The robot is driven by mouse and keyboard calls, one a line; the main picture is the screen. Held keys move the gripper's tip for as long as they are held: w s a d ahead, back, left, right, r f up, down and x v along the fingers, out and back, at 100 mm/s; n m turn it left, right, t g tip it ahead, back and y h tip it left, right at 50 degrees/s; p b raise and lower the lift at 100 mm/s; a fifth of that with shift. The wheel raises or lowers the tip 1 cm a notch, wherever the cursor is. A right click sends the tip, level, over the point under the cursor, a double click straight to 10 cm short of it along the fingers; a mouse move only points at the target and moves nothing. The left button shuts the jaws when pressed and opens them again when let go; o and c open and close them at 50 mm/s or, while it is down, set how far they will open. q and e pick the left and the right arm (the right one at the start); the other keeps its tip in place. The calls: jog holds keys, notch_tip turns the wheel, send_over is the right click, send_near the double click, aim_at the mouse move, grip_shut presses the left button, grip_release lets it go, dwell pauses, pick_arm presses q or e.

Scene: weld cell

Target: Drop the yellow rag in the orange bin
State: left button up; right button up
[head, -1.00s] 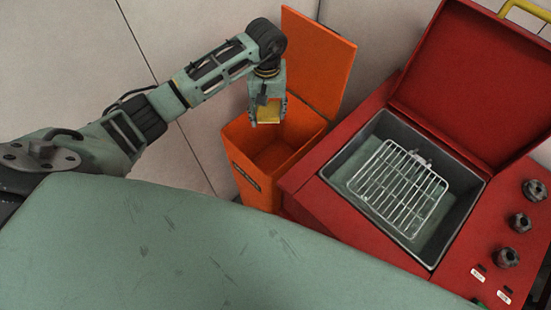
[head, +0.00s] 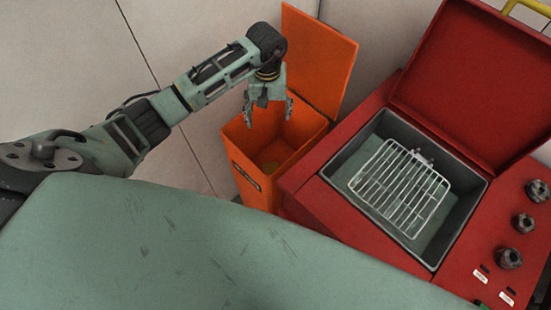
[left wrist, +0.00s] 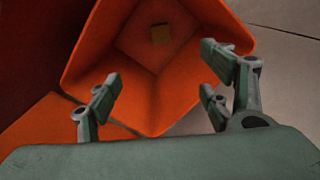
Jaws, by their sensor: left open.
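The orange bin (head: 240,133) stands on the floor with its lid (head: 322,65) swung up and open. My left gripper (head: 269,118) is open and empty above the bin's mouth, pointing down. In the left wrist view its fingers (left wrist: 160,97) are spread apart with nothing between them. My right gripper is not in view.
A red machine (head: 325,205) with a raised lid stands right of the bin. Its grey basin (head: 440,245) holds a wire rack (head: 400,188). Dark knobs (head: 523,222) sit at its right. A pale wall (head: 60,60) is behind.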

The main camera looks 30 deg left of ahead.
pick_arm(q)
notch_tip(320, 180, up, 12)
dwell(0.6)
jog(key=shift+d, duration=0.1)
